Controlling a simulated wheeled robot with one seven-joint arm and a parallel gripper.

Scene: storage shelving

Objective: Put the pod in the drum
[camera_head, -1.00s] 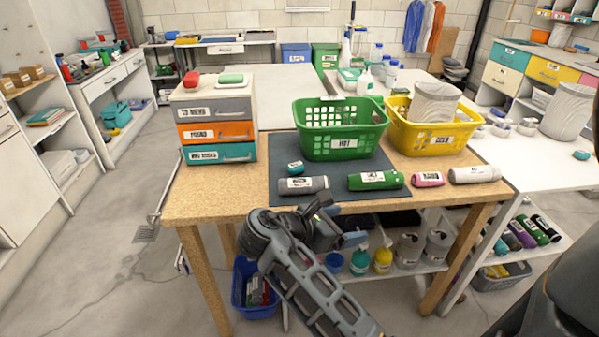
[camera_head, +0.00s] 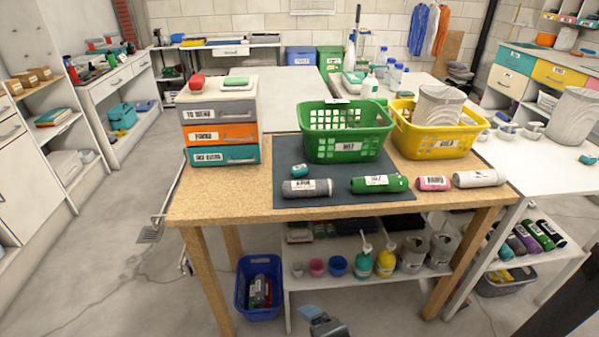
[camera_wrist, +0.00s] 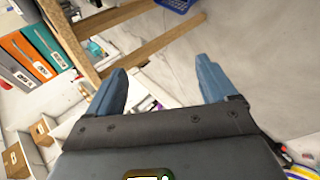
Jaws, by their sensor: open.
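No label readably says pod or drum. A small teal piece with a white label (camera_head: 299,170), possibly the pod, lies on the dark mat (camera_head: 340,200). Another small teal piece (camera_head: 588,160) lies on the white table at right. A grey ribbed round container (camera_head: 438,104), possibly the drum, stands in the yellow basket (camera_head: 440,144). A similar container (camera_head: 572,118) stands on the right table. My gripper (camera_wrist: 161,82) is open and empty in the wrist view, its blue fingers wide apart. Only a small part of it shows at the head view's bottom edge, below and in front of the wooden table.
Grey, green, pink and white rolls lie along the wooden table's front (camera_head: 240,205). A green basket (camera_head: 346,134) and a drawer unit (camera_head: 219,137) stand behind. A blue basket (camera_head: 244,290) stands on the floor under the table.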

